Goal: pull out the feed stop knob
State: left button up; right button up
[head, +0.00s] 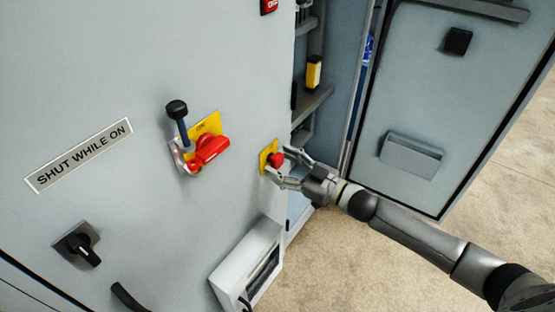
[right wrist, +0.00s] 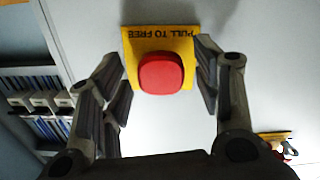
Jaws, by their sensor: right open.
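The feed stop knob (head: 277,160) is a red mushroom knob on a yellow plate (head: 264,157) on the grey cabinet front. In the right wrist view the red knob (right wrist: 161,74) sits near the top middle, and its yellow plate (right wrist: 130,50) reads "PULL TO FREE". My right gripper (head: 279,167) is at the knob, its fingers open on either side of it. In the right wrist view the fingertips (right wrist: 165,65) flank the plate, with gaps visible between them and the red knob. My left gripper is not in view.
Left of the knob are a red rotary handle (head: 210,150) on a yellow plate and a black-tipped lever (head: 177,110). A black selector switch (head: 78,244) is lower left. A grey box (head: 243,262) juts out below. An open cabinet door (head: 440,100) stands at right.

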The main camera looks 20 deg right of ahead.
jog(key=shift+x, duration=0.95)
